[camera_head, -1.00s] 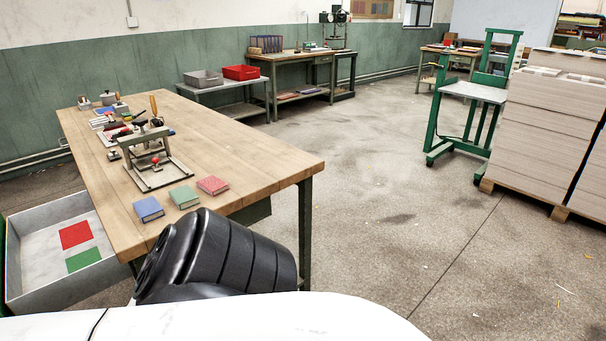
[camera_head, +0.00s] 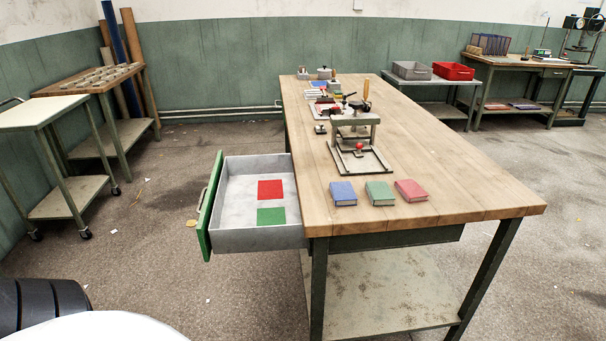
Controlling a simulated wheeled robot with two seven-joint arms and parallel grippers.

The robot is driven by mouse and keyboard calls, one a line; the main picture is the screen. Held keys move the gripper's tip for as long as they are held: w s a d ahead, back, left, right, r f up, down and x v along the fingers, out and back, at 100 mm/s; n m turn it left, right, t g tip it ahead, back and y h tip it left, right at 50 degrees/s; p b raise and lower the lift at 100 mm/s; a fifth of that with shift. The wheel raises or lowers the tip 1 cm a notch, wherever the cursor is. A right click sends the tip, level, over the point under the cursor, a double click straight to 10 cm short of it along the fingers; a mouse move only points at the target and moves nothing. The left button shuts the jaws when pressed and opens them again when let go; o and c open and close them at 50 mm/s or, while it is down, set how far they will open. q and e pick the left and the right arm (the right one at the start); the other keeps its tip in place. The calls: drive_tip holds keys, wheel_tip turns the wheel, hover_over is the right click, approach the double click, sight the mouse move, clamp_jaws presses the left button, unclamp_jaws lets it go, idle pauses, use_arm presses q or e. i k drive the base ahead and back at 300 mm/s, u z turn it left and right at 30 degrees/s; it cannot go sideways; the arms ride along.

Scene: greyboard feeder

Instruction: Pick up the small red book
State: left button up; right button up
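The small red book (camera_head: 411,190) lies flat on the wooden workbench (camera_head: 480,197), near its front edge. It is the rightmost of a row of three small books, with a green book (camera_head: 379,193) in the middle and a blue book (camera_head: 343,193) on the left. The three books are apart from one another. Neither of my grippers is in view.
An open grey drawer (camera_head: 240,238) with a green front sticks out left of the bench, with red and green patches on its floor. A metal press frame (camera_head: 357,160) stands behind the books. A cart (camera_head: 45,115) stands far left. Floor in front is free.

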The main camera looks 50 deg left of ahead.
sight(413, 192)
drive_tip(key=u, duration=1.1)
drive_tip(key=i, duration=0.4)
